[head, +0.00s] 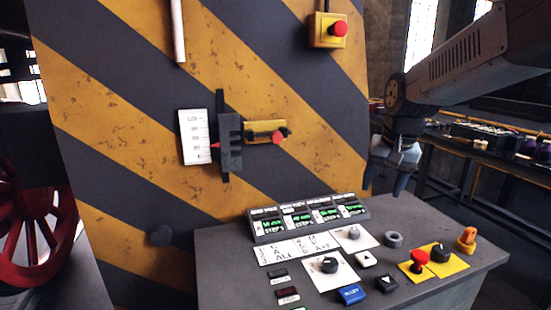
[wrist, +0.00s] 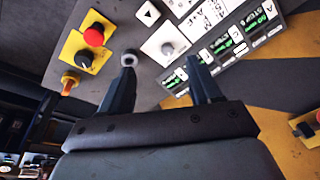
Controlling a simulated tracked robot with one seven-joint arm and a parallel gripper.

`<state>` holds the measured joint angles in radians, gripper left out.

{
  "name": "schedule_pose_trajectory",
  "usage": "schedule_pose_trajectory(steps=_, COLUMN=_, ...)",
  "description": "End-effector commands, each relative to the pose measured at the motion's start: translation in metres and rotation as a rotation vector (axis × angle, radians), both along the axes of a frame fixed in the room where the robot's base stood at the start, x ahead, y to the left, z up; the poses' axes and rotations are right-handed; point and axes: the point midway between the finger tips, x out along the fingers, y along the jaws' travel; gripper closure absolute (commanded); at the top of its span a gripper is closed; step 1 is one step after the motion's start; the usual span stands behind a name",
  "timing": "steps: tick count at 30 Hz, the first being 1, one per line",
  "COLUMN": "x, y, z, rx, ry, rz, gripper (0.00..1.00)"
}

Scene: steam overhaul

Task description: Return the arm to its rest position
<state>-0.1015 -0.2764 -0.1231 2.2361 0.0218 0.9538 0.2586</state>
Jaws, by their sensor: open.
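My gripper (head: 385,185) hangs at the end of my arm, above the back right part of the grey control desk (head: 225,270) in the head view. In the wrist view my gripper (wrist: 163,80) has its two dark fingers spread apart with nothing between them. Beyond the fingertips lie a grey ring-shaped part (wrist: 130,58) and a grey knob on a white plate (wrist: 168,48). My arm comes in from the upper right of the head view.
The desk carries a display row (head: 310,216), a red button (head: 419,258), a blue button (head: 351,294) and an orange switch (head: 467,237). A striped panel (head: 120,150) with a lever slot (head: 230,140) and emergency stop (head: 338,29) stands behind. A red wheel (head: 40,230) is at left.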

Motion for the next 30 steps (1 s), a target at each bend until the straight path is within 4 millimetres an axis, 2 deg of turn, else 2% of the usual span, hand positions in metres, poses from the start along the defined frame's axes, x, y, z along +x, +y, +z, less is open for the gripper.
schedule_pose_trajectory(steps=1, x=-0.012, y=0.0, z=0.005, rx=-0.004, ry=-0.022, rz=0.016, gripper=0.37)
schedule_pose_trajectory(steps=8, x=-0.059, y=0.002, z=0.017, rx=-0.036, ry=-0.109, rz=0.102, gripper=0.37)
schedule_pose_trajectory(steps=18, x=-0.123, y=0.006, z=0.018, rx=-0.11, ry=-0.227, rz=0.217, gripper=0.37)
schedule_pose_trajectory(steps=24, x=-0.142, y=0.008, z=0.015, rx=-0.141, ry=-0.264, rz=0.253, gripper=0.37)
schedule_pose_trajectory(steps=30, x=-0.146, y=0.008, z=0.014, rx=-0.149, ry=-0.27, rz=0.262, gripper=0.37)
